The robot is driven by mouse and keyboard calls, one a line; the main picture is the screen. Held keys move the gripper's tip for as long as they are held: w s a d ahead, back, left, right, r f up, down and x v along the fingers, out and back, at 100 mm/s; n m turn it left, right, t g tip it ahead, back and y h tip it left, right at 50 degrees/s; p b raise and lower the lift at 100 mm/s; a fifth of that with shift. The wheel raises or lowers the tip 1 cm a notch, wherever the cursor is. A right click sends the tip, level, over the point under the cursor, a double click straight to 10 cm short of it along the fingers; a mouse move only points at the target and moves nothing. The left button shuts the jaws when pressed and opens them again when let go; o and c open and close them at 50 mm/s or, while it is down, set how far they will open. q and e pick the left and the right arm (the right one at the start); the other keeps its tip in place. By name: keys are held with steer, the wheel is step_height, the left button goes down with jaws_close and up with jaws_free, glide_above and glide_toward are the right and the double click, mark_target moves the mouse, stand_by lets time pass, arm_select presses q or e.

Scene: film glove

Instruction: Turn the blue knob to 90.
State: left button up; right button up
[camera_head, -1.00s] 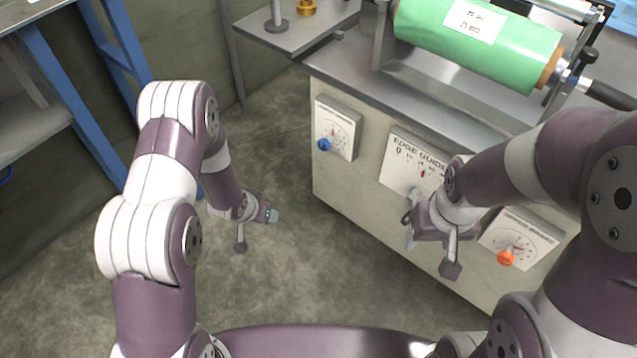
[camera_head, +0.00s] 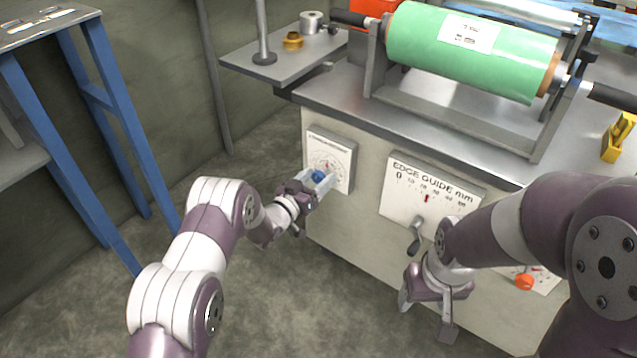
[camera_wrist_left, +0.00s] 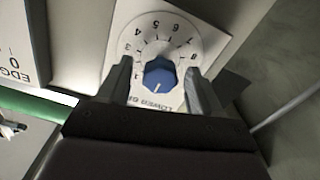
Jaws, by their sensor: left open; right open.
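The blue knob (camera_head: 319,176) sits on a white dial plate (camera_head: 342,150) at the left of the machine's front panel. In the left wrist view the blue knob (camera_wrist_left: 160,76) has a white mark pointing down toward the plate's lettering, with a ring of numbers around it. My left gripper (camera_head: 317,188) is open at the dial. Its fingers (camera_wrist_left: 160,88) stand on either side of the knob, with gaps showing; I cannot tell how deep they reach. My right gripper (camera_head: 426,312) is open and empty, low in front of the panel.
An edge guide plate (camera_head: 432,190) with a grey lever (camera_head: 415,238) is right of the dial. An orange knob (camera_head: 524,282) is partly behind my right arm. A green roll (camera_head: 470,55) lies on top. Blue-legged table (camera_head: 95,95) stands left.

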arm_select(q)
steer(key=shift+w+d, duration=0.35)
steer(key=shift+w, duration=0.2)
steer(key=c, duration=1.1)
steer(key=shift+o, duration=0.2)
steer(key=shift+m, duration=0.3)
steer(key=m, duration=0.3)
steer(key=shift+m+b, duration=0.3)
steer(key=shift+b, duration=0.05)
steer(key=m, duration=0.4)
steer(key=shift+m+b, duration=0.3)
steer(key=shift+b, duration=0.05)
steer(key=m+b, duration=0.1)
steer(key=m, duration=0.4)
steer(key=shift+s+d+f, duration=0.1)
steer(key=shift+f, duration=0.05)
steer(key=shift+m+b, duration=0.6)
steer(key=shift+m, duration=1.3)
